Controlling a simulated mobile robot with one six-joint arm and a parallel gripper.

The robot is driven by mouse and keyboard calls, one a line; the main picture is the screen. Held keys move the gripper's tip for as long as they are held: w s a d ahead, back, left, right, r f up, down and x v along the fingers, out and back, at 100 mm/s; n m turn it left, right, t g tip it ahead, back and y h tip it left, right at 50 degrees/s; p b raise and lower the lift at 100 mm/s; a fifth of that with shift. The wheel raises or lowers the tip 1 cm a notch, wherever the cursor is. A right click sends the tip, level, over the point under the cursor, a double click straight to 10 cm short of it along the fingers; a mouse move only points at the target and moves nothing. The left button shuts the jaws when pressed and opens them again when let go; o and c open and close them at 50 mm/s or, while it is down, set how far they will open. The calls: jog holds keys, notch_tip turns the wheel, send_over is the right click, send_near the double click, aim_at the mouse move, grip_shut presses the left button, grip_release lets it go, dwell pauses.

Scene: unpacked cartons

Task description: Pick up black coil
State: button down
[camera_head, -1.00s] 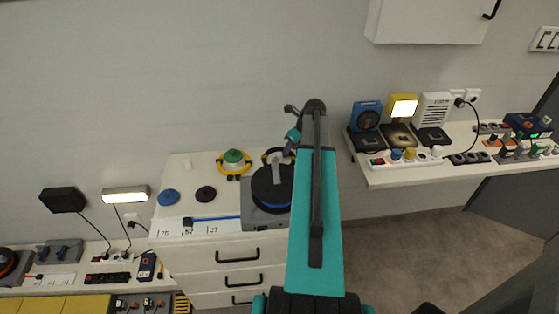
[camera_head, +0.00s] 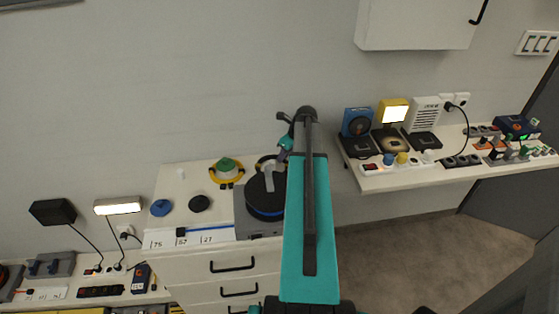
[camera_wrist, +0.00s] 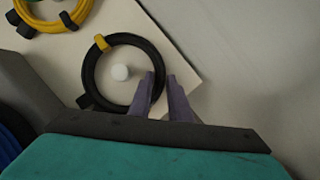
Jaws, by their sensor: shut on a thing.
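The black coil (camera_wrist: 88,75) is a ring with a yellow tie, seen in the wrist view around a white peg (camera_wrist: 120,72) on a pale top. In the head view a small part of the black coil (camera_head: 262,160) shows behind the black reel. My gripper (camera_wrist: 161,76) has its purple fingers on either side of the coil's right-hand band and is shut on it. In the head view my gripper (camera_head: 284,146) is small and partly covered by my arm.
A yellow coil (camera_wrist: 55,18) lies close by at upper left. A black reel with a blue rim (camera_head: 265,195) stands in front on the drawer cabinet (camera_head: 220,252). A wall rises behind. A shelf of devices (camera_head: 420,177) is on the right.

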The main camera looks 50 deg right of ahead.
jog(key=shift+r, duration=0.15)
notch_tip(320, 180, up, 10)
jog(key=b, duration=0.1)
jog(key=shift+f, duration=0.2)
dwell(0.4)
dwell(0.5)
